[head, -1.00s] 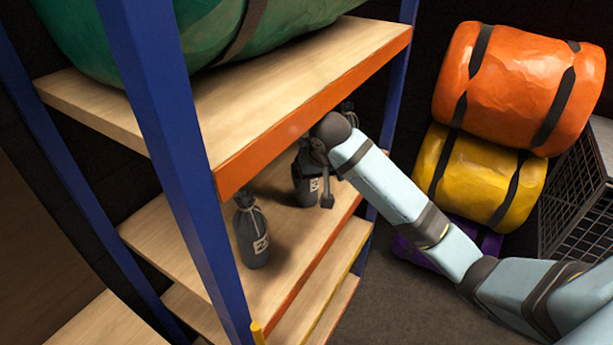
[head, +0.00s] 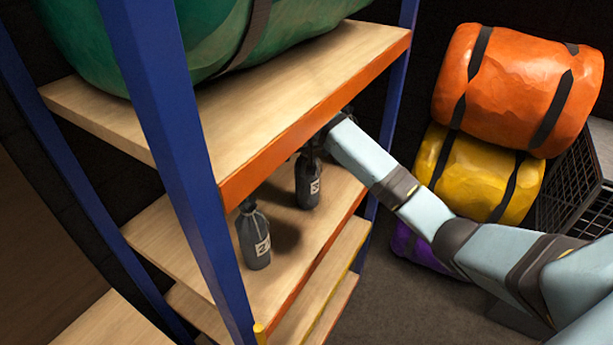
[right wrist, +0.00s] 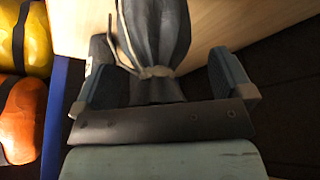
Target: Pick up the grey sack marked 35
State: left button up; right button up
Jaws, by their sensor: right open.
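Two dark grey tied sacks stand upright on the shelf under the top board. The nearer sack (head: 255,240) and the farther sack (head: 308,182) each carry a white label; I cannot read the numbers surely. My right arm reaches in by the farther sack, and its gripper is mostly hidden behind the top board's edge in the head view. In the right wrist view my right gripper (right wrist: 165,70) is open, with one finger on each side of a grey sack's (right wrist: 155,30) corded neck. Whether the fingers touch it is unclear. My left gripper is not in view.
The rack has blue posts (head: 165,130) and a top board (head: 290,90) with an orange edge close above the sacks. A green bundle (head: 215,35) lies on it. Orange (head: 520,85), yellow (head: 475,175) and purple (head: 420,250) bundles are stacked right, beside a black mesh crate (head: 575,190).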

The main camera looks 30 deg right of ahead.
jog(key=shift+s+d, duration=0.1)
jog(key=shift+c, duration=0.2)
jog(key=c, duration=1.7)
jog(key=shift+r, duration=0.15)
